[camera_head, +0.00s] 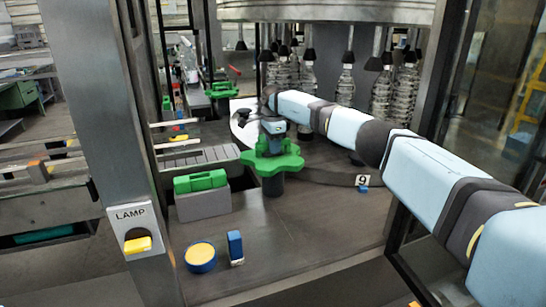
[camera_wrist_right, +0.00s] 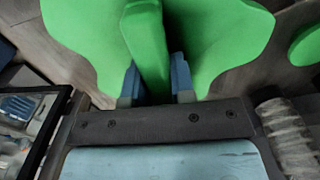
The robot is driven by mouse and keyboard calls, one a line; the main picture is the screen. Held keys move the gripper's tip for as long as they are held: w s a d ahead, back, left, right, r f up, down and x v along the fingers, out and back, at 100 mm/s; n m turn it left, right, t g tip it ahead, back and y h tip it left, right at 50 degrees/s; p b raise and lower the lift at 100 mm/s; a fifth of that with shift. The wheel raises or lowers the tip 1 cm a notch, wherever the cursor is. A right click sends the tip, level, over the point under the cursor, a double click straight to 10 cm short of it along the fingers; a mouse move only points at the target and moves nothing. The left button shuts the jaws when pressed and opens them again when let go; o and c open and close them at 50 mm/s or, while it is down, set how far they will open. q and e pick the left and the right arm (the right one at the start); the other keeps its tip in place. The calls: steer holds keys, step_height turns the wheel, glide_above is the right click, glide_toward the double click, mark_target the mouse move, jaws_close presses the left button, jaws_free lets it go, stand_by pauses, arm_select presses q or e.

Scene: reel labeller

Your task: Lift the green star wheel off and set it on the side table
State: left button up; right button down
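The green star wheel (camera_head: 285,161) has rounded lobes and sits level on a short dark post (camera_head: 272,186) above the machine's deck. A raised green rib crosses its top. My right gripper (camera_head: 271,142) comes down on it from above. In the right wrist view, the two blue fingers (camera_wrist_right: 156,82) stand on either side of the rib (camera_wrist_right: 148,45) and appear shut on it. The wheel's lobes (camera_wrist_right: 226,45) spread out to both sides below. The wheel's hub is hidden. My left gripper is not in view. I cannot identify the side table for certain.
A green block on a grey box (camera_head: 203,205) stands left of the wheel. A yellow-topped blue tin (camera_head: 200,257) and a small blue box (camera_head: 235,247) are on the dark deck in front. A LAMP switch (camera_head: 137,244) is on the left post. Bottles (camera_head: 345,88) hang behind.

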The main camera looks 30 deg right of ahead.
steer(key=shift+r, duration=0.1)
steer(key=shift+r, duration=0.2)
step_height(320, 180, up, 10)
steer(key=shift+w+r+b, duration=0.1)
steer(key=shift+b, duration=0.7)
step_height(320, 180, up, 17)
steer(key=p, duration=1)
stand_by(0.5)
steer(key=shift+s, duration=0.25)
